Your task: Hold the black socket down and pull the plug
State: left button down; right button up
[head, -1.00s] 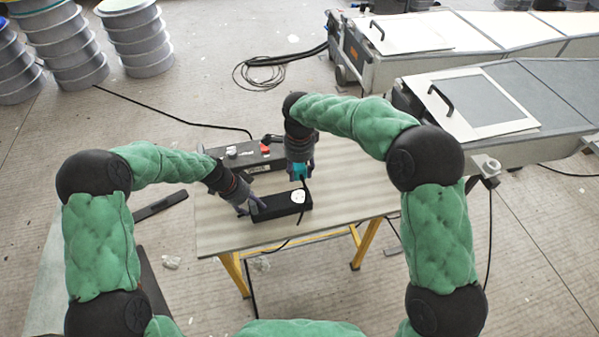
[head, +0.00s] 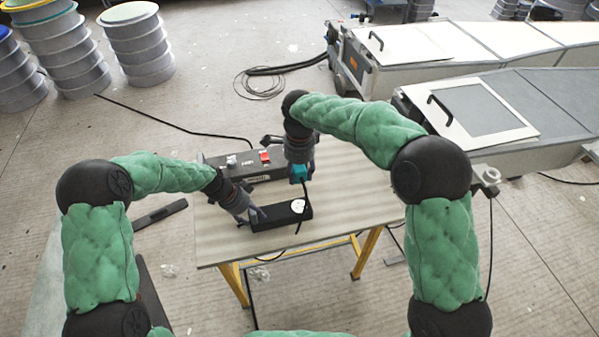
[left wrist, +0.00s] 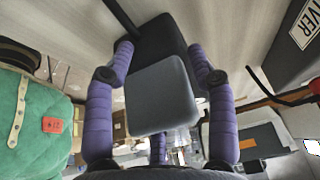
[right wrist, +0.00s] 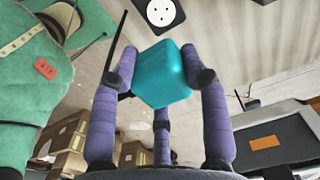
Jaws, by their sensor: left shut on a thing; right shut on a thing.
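The black socket (head: 268,219) is a long black block lying on the table, with a round white outlet face (head: 298,206) near its right end. My left gripper (head: 254,214) is shut on the socket's left end; in the left wrist view its purple fingers straddle the block (left wrist: 160,45). My right gripper (head: 300,168) is shut on the teal plug (head: 299,174), held above the outlet and apart from it. In the right wrist view the plug (right wrist: 162,75) sits between the fingers and the bare outlet face (right wrist: 160,12) shows beyond. A black cable hangs from the plug.
A table (head: 345,190) on yellow legs bears the socket. A dark box with a red switch (head: 245,165) lies behind it. Long grey moulds (head: 480,105) stand at the right, and stacked drums (head: 60,50) at the back left. The tabletop right of the socket is clear.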

pick_arm(q)
jog(key=shift+s+d+f, duration=0.2)
jog(key=shift+s+f, duration=0.4)
jog(key=shift+f, duration=0.05)
jog(key=shift+c, duration=1.6)
grip_release()
jog(key=shift+w, duration=0.1)
jog(key=shift+w+r, duration=0.2)
jog(key=shift+w+a+r, duration=0.1)
jog(key=shift+r, duration=0.25)
jog(key=v, duration=1.1)
jog(key=shift+a, duration=0.1)
